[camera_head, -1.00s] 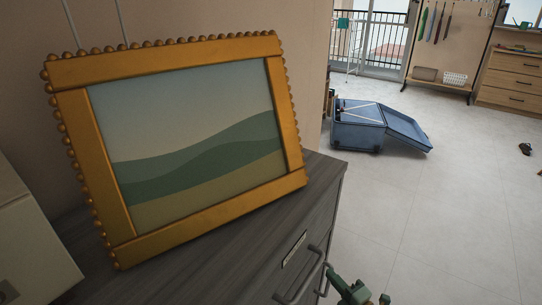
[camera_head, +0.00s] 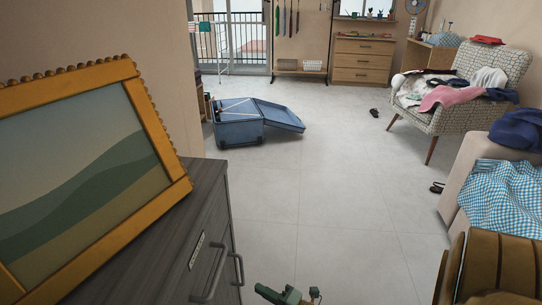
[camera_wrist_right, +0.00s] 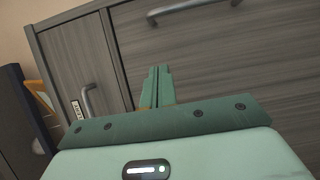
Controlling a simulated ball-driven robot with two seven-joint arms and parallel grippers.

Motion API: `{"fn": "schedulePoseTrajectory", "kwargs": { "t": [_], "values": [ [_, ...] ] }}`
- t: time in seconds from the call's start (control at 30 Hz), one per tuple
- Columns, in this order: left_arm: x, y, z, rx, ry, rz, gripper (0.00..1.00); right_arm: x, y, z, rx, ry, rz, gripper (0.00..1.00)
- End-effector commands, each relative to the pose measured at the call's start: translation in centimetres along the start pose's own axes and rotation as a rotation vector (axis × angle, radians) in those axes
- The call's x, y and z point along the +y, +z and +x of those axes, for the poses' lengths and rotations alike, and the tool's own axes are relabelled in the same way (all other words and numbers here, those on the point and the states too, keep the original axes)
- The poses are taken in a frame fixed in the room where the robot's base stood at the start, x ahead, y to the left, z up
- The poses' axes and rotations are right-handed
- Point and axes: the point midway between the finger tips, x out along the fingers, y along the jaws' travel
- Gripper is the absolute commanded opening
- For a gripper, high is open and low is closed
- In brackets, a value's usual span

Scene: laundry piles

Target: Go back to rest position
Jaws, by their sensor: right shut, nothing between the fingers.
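My right gripper (camera_head: 287,296) is at the bottom edge of the head view, low beside the grey wooden cabinet. In the right wrist view its green fingers (camera_wrist_right: 159,88) are together with nothing between them, in front of the cabinet drawers (camera_wrist_right: 205,60). I cannot tell from these views whether it touches the cabinet. My left gripper is not in view.
A gold-framed landscape picture (camera_head: 75,180) stands on the cabinet (camera_head: 200,215), which has bar handles (camera_head: 212,275). A clothes-covered armchair (camera_head: 455,85) and a seat with cloths (camera_head: 462,165) are at right. Mid-floor is clear.

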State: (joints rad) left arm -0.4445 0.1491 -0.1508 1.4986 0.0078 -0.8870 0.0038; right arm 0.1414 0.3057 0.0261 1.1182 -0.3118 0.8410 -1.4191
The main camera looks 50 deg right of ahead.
Motion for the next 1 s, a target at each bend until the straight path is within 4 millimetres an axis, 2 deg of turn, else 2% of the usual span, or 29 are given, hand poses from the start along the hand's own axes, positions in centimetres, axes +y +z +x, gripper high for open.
{"fn": "schedulePoseTrajectory", "kwargs": {
  "t": [0.17,0.47,0.57,0.67,0.73,0.77,0.8,0.87,0.9,1.0],
  "values": [
    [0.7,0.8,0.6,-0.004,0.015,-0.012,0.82,0.0,0.0,-1.3,0.000,0.000,0.001,0.00],
    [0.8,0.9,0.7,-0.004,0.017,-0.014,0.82,-0.2,0.0,-1.4,-0.001,-0.008,0.035,0.00],
    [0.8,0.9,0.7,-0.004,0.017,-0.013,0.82,-2.2,0.5,-1.5,-0.034,-0.113,0.137,0.00],
    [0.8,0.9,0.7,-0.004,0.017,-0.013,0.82,-5.3,0.9,-1.7,-0.133,-0.297,0.299,0.00],
    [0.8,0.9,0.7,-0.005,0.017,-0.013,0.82,-8.7,0.3,-3.8,-0.247,-0.466,0.436,0.00],
    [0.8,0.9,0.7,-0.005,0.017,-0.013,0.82,-10.3,-0.1,-5.4,-0.308,-0.546,0.492,0.00],
    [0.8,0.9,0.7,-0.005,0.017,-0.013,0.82,-12.3,-0.9,-8.1,-0.397,-0.650,0.562,0.00],
    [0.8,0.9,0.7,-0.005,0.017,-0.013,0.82,-14.9,-2.4,-12.8,-0.541,-0.799,0.647,0.00],
    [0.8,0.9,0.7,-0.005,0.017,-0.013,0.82,-16.1,-3.4,-16.1,-0.629,-0.886,0.685,0.00],
    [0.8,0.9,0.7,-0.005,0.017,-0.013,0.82,-17.8,-6.0,-23.6,-0.809,-1.056,0.728,0.00]
  ]
}}
